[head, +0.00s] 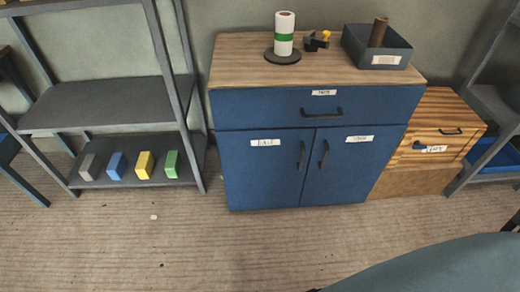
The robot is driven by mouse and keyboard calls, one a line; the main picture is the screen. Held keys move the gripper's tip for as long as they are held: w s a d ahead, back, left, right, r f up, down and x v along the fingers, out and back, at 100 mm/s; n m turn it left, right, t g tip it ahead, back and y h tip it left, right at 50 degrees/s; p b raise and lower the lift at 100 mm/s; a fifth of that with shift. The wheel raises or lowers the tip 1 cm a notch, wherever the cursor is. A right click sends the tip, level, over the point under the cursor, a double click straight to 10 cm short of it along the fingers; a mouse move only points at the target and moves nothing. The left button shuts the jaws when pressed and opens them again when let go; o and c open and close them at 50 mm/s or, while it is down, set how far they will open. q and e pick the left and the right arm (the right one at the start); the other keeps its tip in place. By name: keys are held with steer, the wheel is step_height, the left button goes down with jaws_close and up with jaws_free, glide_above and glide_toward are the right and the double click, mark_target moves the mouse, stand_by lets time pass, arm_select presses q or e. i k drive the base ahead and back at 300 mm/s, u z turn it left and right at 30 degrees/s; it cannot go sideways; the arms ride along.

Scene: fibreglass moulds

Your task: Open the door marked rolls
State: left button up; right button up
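A blue cabinet with a wood-look top (235,70) stands against the wall. Under its single drawer (270,108) are two doors side by side, a left door (262,178) and a right door (350,175). Both doors look closed. Each has a white label near its top, the left label (265,142) and the right label (359,139); the lettering is too small to read surely. The left door's dark upright handle (302,155) and the right door's handle (324,154) sit close to the middle seam. Neither of my grippers is in view.
On the cabinet top are a white roll (284,34), a small black-and-yellow item (318,41) and a grey bin (377,57). A shelf rack (95,105) holds coloured blocks at left. A wooden drawer unit (432,125) stands right. Floor before the doors is clear; a grey-green surface (440,268) fills bottom right.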

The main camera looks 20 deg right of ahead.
mark_target(262, 169)
steer(key=u, duration=0.2)
steer(key=i, duration=0.7)
steer(key=z, duration=0.6)
steer(key=i, duration=0.4)
steer(key=z, duration=0.45)
